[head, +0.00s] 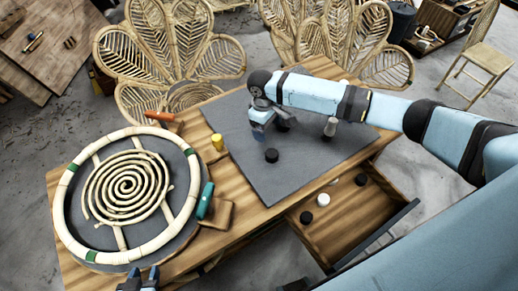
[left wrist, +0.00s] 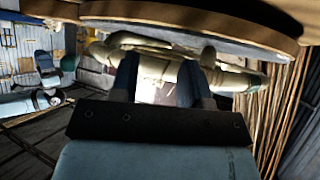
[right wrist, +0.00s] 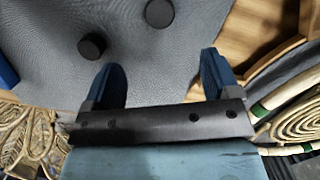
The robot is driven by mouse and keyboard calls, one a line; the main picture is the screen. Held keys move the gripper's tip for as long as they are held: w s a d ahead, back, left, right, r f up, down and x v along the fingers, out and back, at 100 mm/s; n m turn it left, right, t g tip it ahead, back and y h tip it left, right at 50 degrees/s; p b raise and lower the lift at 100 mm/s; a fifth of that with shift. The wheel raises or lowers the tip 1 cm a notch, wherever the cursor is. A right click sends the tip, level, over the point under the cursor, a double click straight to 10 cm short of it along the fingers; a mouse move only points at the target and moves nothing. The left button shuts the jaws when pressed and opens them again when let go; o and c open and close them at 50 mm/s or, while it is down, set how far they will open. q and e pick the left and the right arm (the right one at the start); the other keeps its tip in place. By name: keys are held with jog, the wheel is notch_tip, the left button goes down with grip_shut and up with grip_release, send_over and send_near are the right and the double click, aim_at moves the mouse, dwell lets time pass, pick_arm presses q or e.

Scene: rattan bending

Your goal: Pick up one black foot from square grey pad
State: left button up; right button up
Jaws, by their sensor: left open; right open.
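The square grey pad (head: 300,170) lies on the wooden table. A black foot (head: 272,155) stands on it, just in front of my right gripper (head: 261,128). In the right wrist view, two black feet, a left one (right wrist: 92,46) and an upper one (right wrist: 159,13), rest on the pad beyond the fingertips. My right gripper is open and empty above the pad, with its fingers (right wrist: 160,75) apart and neither foot between them. My left gripper (head: 138,278) is open at the table's near left edge, by the round rattan frame (head: 66,210).
An open drawer (head: 345,225) holds black and white round pieces. Rattan chairs (head: 170,50) stand behind the table.

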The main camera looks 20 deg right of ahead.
send_over(272, 153)
jog(key=f, duration=0.7)
jog(key=shift+w+a, duration=0.2)
jog(key=shift+a, duration=0.05)
jog(key=shift+s+d+f, duration=0.1)
jog(key=shift+f, duration=1.4)
jog(key=shift+s+d+f, duration=0.1)
jog(key=shift+f, duration=1.4)
jog(key=c, duration=1)
jog(key=shift+o, duration=0.2)
jog(key=shift+r, duration=0.15)
